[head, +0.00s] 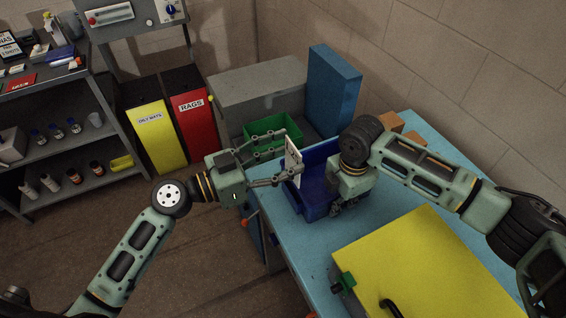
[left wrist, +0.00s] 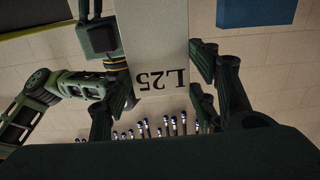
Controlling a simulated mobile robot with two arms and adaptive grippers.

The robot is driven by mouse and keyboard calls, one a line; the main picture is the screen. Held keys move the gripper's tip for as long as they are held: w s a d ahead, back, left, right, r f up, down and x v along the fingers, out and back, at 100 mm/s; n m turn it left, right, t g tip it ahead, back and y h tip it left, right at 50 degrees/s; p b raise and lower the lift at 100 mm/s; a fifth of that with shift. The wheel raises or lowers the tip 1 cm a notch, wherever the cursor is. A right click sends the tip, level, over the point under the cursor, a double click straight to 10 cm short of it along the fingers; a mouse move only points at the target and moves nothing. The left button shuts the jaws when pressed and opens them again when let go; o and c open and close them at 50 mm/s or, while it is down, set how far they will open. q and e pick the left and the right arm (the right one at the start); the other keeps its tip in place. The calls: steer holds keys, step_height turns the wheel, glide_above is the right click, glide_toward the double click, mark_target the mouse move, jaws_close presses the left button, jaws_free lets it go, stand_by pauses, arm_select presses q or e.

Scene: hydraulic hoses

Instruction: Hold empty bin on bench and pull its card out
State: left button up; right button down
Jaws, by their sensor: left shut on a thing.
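The blue bin (head: 318,178) stands on the light blue bench near its left edge. A white card (head: 292,163) stands upright at the bin's left side; whether its lower edge is clear of the bin cannot be told. My left gripper (head: 288,157) is shut on the card, its fingers on either side. In the left wrist view the card (left wrist: 160,50) reads L25 upside down between the fingers (left wrist: 158,95). My right gripper (head: 339,207) is at the bin's right front, pointing down; its fingers are partly hidden, and their grip on the bin wall is unclear.
A green bin (head: 272,134) sits behind my left gripper, near a grey box (head: 262,92) and a tall blue box (head: 334,88). A yellow panel (head: 425,265) covers the front of the bench (head: 300,245). Yellow and red waste bins stand on the floor left.

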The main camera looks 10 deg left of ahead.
steer(key=c, duration=2.5)
jaws_free()
steer(key=o, duration=0.6)
steer(key=shift+o, duration=0.2)
steer(key=shift+r, duration=0.1)
step_height(320, 180, up, 12)
steer(key=shift+f, duration=0.1)
